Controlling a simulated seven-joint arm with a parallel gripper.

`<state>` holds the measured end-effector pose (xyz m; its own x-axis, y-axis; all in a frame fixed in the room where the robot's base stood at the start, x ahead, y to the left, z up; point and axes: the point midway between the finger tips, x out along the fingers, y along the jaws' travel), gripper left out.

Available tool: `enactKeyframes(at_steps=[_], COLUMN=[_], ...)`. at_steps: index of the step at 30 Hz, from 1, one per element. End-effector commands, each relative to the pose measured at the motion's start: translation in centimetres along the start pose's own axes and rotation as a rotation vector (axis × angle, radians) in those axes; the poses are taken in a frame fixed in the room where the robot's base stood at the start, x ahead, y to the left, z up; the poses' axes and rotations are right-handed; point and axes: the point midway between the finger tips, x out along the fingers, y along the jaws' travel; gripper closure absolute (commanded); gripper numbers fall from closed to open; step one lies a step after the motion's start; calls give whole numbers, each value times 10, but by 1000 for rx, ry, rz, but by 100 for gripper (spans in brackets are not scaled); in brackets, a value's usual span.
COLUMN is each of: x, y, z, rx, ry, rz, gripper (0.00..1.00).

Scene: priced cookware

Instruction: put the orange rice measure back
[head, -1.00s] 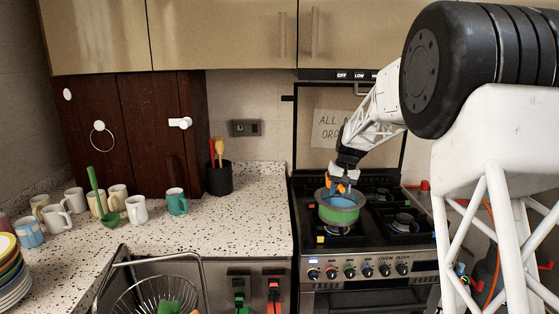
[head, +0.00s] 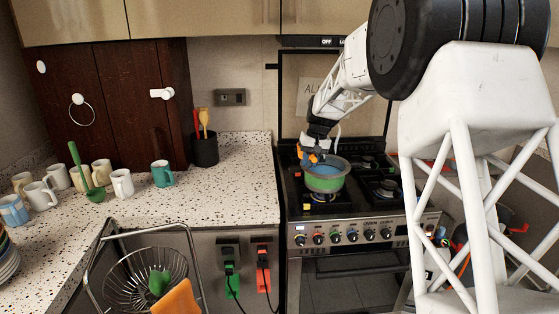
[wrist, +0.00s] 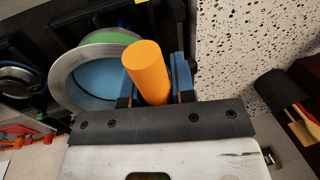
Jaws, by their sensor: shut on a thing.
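My gripper (wrist: 155,88) is shut on an orange cylinder (wrist: 147,70), which I take to be the rice measure. In the head view my gripper (head: 309,158) and a small part of the orange measure (head: 303,160) are at the left rim of the pot. The pot (head: 325,184) is green with a grey rim and a blue inside, and stands on the front left of the stove. In the wrist view the pot's rim (wrist: 60,85) is just left of the measure. I cannot tell whether they touch.
The speckled counter (head: 235,190) left of the stove is mostly clear. A black utensil holder (head: 204,150), a teal mug (head: 163,174) and several pale mugs stand toward its back.

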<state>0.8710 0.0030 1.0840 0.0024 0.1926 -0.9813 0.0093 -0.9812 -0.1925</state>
Motion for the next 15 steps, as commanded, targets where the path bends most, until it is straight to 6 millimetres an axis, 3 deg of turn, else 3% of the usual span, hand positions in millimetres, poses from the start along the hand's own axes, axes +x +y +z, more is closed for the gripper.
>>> enactKeyframes(at_steps=[8,13,15], x=[16,32,48], y=[-29,-57,-66], z=[26,55,65], rx=[-101,-209,-226], ry=[-20,-40,-45], rz=[0,-1,-2], gripper=[100,100,100])
